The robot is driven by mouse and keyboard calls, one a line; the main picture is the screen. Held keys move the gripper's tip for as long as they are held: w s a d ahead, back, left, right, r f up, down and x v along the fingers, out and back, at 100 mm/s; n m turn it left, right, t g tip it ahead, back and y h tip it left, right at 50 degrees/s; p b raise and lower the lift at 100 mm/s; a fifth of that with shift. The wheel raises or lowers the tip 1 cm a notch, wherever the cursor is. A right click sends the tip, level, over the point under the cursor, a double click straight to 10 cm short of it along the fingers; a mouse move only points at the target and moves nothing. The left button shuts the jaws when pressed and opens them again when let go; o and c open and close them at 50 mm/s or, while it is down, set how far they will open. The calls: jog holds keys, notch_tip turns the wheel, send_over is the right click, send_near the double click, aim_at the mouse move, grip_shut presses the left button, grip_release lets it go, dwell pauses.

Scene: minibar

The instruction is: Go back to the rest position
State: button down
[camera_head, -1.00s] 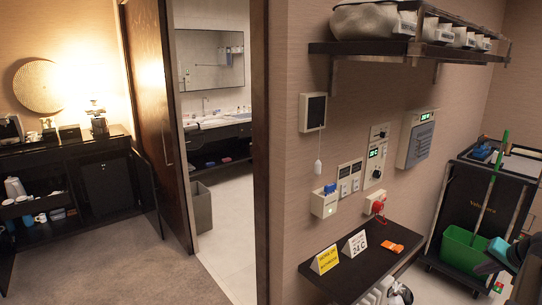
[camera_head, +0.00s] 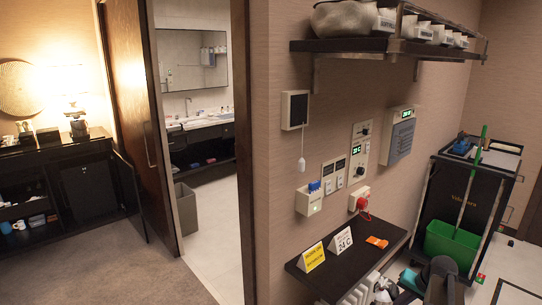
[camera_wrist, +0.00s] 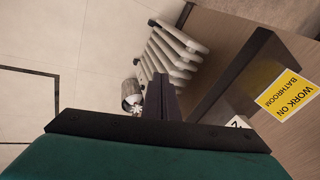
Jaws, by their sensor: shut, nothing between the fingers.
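My gripper (camera_wrist: 160,98) shows in the wrist view as a narrow dark pair of fingers, closed together with nothing held. Behind it are a dark crossbar and a dark green body along the bottom of that view. In the head view, dark parts of my arm show at the bottom right, in front of the green bucket (camera_head: 452,244) and near the wall shelf; the fingertips cannot be made out there. The wrist view has a white radiator-like row of slats (camera_wrist: 172,52) and a patterned cylinder (camera_wrist: 131,92) beyond the fingers.
A dark wall shelf (camera_head: 318,278) holds a yellow sign (camera_head: 312,256), a white sign (camera_head: 340,241) and an orange item (camera_head: 377,242). A black cart (camera_head: 462,195) stands at the right. Carpet (camera_head: 110,270) at the left is clear.

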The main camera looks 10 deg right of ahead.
jog(key=s+a+f+n+g+b, duration=0.1)
jog(key=s+a+f+n+g, duration=0.3)
jog(key=a+f, duration=0.8)
jog(key=s+a+f+g, duration=0.1)
jog(key=s+a+f, duration=0.5)
jog(key=a+f, duration=0.55)
jog(key=s+a+f+n+g, duration=0.1)
jog(key=s+a+f, duration=0.2)
jog(key=s, duration=0.4)
jog(key=s+a+f+n+g+h, duration=0.1)
jog(key=s+a+f+g, duration=0.1)
jog(key=s+a, duration=0.4)
jog(key=s+a+f+n+g, duration=0.2)
jog(key=s+a+f, duration=0.2)
jog(key=s, duration=0.3)
jog(key=shift+s+a+f+h+b, duration=0.15)
jog(key=shift+s+a+h+b, duration=0.25)
jog(key=shift+a, duration=0.3)
jog(key=shift+w, duration=0.15)
